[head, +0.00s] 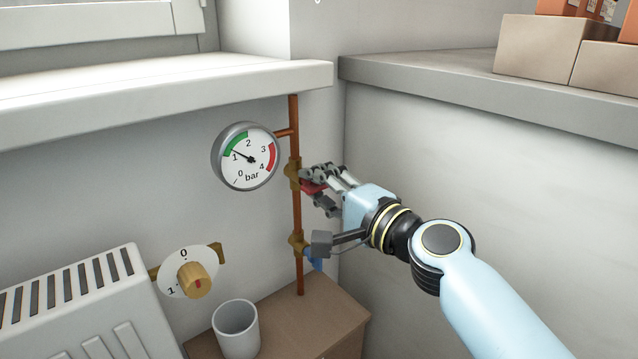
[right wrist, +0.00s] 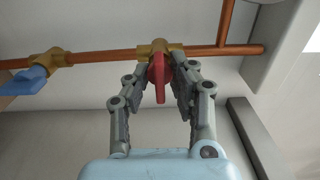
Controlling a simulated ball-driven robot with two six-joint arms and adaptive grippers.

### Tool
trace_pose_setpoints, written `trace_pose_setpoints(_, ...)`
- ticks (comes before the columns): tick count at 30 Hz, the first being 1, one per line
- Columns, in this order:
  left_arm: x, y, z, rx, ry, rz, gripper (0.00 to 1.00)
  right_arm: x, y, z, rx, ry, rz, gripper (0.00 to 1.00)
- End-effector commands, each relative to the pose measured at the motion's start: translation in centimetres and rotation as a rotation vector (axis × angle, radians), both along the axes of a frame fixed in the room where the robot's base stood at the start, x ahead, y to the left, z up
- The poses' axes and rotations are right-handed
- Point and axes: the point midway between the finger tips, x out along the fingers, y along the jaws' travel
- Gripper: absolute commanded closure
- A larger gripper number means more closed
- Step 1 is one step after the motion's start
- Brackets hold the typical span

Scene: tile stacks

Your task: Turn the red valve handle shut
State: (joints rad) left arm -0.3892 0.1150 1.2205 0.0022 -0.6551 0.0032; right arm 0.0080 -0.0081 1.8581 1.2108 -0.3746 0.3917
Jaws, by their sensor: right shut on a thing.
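The red valve handle (head: 311,188) sits on a brass valve body (head: 293,173) on the vertical copper pipe (head: 297,217), just right of the gauge. My right gripper (head: 318,189) is at the handle, its fingers closed on either side of it and partly hiding it. In the right wrist view the red handle (right wrist: 159,78) stands between the two fingers (right wrist: 164,88), below the brass body (right wrist: 153,50). How far the handle is turned is hard to tell. My left gripper is not in view.
A pressure gauge (head: 246,157) reads a little above 1 bar. A blue-handled valve (head: 315,262) is lower on the pipe. A dial knob (head: 196,281), a radiator (head: 82,308) and a white cup (head: 236,328) are at lower left. A shelf ledge (head: 160,91) juts out above.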

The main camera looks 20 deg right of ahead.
Motion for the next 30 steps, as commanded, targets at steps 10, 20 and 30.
trace_pose_setpoints(10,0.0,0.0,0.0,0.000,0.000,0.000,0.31,0.0,0.0,-0.1,-0.001,0.002,-0.001,0.68)
trace_pose_setpoints(20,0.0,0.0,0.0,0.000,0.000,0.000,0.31,0.0,0.0,0.0,-0.001,0.001,0.000,0.55)
trace_pose_setpoints(30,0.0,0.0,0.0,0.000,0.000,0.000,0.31,-4.5,-1.6,-0.2,-0.005,0.005,0.001,0.55)
